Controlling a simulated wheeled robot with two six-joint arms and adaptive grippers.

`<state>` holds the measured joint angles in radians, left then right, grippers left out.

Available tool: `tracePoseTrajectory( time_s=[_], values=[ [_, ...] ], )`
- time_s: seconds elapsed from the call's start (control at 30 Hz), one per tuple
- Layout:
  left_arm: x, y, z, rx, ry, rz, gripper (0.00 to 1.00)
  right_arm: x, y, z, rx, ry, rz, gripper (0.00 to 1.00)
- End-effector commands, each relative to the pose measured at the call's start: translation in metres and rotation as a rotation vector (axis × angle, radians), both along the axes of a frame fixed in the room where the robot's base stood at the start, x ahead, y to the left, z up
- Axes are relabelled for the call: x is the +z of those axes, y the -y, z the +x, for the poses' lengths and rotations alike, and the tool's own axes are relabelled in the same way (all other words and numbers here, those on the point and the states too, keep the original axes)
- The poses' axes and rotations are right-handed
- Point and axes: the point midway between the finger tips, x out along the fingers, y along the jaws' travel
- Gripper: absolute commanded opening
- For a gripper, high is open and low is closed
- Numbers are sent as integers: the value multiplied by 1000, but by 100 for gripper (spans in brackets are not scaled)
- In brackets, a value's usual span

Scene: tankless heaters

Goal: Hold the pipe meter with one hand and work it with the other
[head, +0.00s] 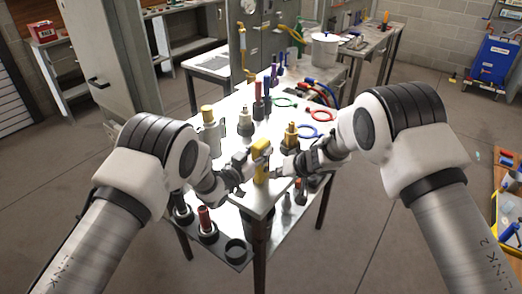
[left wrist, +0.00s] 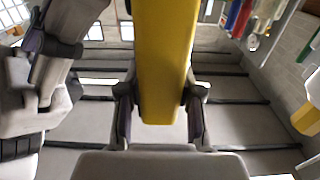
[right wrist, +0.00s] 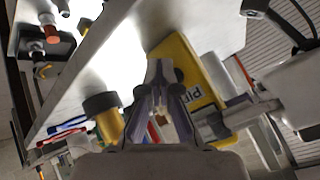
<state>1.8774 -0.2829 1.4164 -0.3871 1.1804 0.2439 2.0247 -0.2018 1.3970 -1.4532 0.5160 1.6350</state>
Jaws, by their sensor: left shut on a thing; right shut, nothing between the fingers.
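The pipe meter is a yellow box-like device (head: 261,171), held upright above the near end of the white table. My left gripper (head: 250,164) is shut on the pipe meter from the left. In the left wrist view the yellow body (left wrist: 165,60) runs between its two fingers (left wrist: 160,102). My right gripper (head: 277,172) is shut and empty, just right of the meter. In the right wrist view its closed fingertips (right wrist: 162,72) overlap the meter's yellow side (right wrist: 196,72), which bears partly hidden dark lettering. I cannot tell whether they touch it.
The white table (head: 225,170) carries brass-topped fittings (head: 291,135), a red ring (head: 319,115), a blue ring (head: 308,131) and several tools. A lower shelf (head: 235,251) at the front left holds dark round fittings.

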Motion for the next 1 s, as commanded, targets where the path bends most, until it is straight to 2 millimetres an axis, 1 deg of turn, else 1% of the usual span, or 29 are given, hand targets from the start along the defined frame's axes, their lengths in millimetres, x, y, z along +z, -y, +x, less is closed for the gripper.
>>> tracePoseTrajectory(
  time_s=[0.17,0.23,0.6,0.7,0.93,0.97,1.0],
  values=[
    [0,0,0,0,0,0,0,0,1,0,0,0,0,0],
    [0,0,0,0,0,0,0,0,4,-2,-1,0,-1,0],
    [0,0,0,0,0,0,0,1,40,-28,-2,0,1,0],
    [0,0,0,0,0,0,0,1,47,-33,-1,0,1,0],
    [0,0,0,0,0,0,0,0,49,-35,0,0,0,0],
    [0,0,0,0,0,0,38,0,49,-35,0,1,0,0],
    [0,0,0,0,0,0,52,0,49,-35,0,1,0,0]
  ],
)
